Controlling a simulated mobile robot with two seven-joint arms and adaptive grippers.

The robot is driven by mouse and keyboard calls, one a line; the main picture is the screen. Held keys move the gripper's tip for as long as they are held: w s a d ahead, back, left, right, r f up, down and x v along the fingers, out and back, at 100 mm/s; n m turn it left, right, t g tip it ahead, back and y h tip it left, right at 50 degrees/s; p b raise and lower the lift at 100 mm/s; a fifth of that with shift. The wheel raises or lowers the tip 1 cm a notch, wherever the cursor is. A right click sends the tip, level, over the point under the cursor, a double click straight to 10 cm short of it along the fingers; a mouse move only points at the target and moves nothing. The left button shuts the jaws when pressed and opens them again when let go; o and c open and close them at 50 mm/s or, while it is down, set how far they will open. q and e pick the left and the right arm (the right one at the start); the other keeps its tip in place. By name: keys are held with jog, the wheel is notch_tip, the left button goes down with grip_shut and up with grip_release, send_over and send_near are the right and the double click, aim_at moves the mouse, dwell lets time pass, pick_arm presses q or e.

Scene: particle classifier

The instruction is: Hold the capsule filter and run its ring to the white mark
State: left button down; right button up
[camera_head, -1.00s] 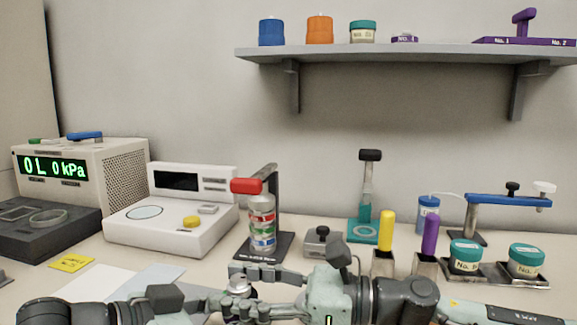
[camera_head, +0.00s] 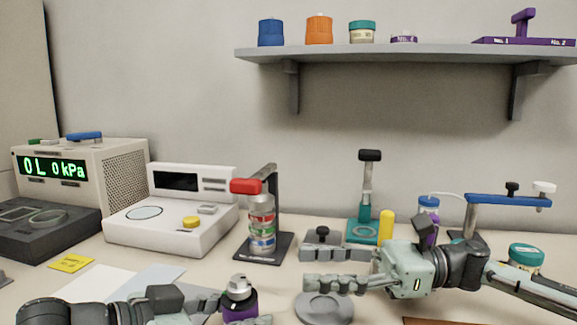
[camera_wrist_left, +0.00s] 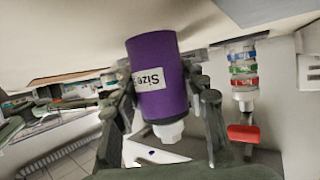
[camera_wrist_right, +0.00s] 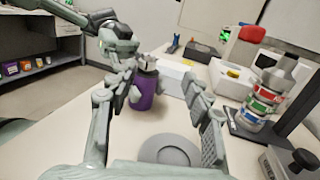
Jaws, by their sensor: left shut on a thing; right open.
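The capsule filter is a purple cylinder (camera_head: 240,308) with a grey knobbed top (camera_head: 238,288). My left gripper (camera_wrist_left: 166,105) is shut around its purple body, which carries a white "Size" label (camera_wrist_left: 152,81) in the left wrist view. A pale end piece (camera_wrist_left: 169,131) sticks out beyond the fingers. The filter also shows in the right wrist view (camera_wrist_right: 145,92), ahead of my right gripper. My right gripper (camera_head: 308,268) is open and empty, to the right of the filter and apart from it. I cannot make out the white mark on the ring.
A grey round stand (camera_head: 323,310) lies on the bench below my right gripper. Sheets of paper lie at the left.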

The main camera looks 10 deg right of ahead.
jog(key=w+a+r+m+t+h, duration=0.1)
jog(key=w+r+m+t+h, duration=0.5)
jog(key=w+r+m+t, duration=0.8)
jog(key=shift+w+a+r+m, duration=0.35)
jog(key=shift+w+r+m, duration=0.95)
jog(key=shift+w+r, duration=1.05)
